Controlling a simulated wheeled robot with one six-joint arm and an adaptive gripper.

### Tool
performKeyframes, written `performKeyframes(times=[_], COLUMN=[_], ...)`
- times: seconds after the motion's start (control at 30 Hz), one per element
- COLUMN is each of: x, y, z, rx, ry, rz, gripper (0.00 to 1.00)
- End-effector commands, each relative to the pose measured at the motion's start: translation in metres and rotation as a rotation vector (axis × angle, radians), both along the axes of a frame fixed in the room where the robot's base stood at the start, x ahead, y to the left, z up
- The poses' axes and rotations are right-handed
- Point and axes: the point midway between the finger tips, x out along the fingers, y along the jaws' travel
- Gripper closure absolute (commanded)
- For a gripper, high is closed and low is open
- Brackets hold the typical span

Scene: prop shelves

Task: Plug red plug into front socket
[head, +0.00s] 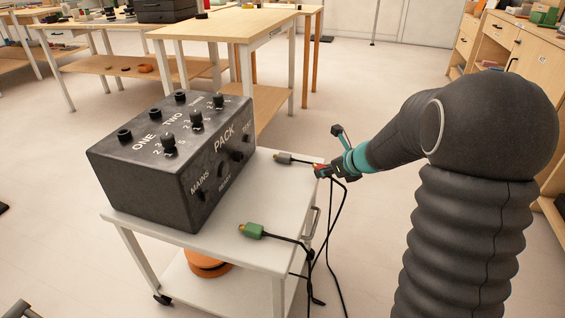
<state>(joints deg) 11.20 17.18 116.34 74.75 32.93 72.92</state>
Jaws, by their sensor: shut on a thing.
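My gripper (328,170) is shut on the red plug (318,171) at the right edge of the white cart top. The red plug is small and partly hidden by the fingers; a black cable hangs below. A dark box (165,165) stands on the cart to the left, marked ONE, TWO, PACK, MAINS, READY and TEST. Its face toward me has dark round fittings, one near MAINS (200,195) and one near TEST (238,156). I cannot tell which is the front socket. The red plug is apart from the box.
A grey plug (284,158) and a green plug (252,230) lie on the white cart (215,243), with black cables hanging over its right edge. An orange object (207,265) is on the lower shelf. Wooden tables (235,25) stand behind; wooden cabinets (505,40) stand at right.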

Motion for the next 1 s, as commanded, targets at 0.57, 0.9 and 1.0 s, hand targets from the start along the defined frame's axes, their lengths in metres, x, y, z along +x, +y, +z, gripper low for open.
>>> performKeyframes(times=[0.57, 0.9, 1.0], x=[-0.002, 0.005, 0.007], y=[0.129, 0.148, 0.155], z=[0.037, 0.037, 0.037], rx=[-0.001, 0.000, 0.000], ry=[0.000, 0.000, 0.000], rz=[0.621, 0.621, 0.619], gripper=[1.00, 1.00, 1.00])
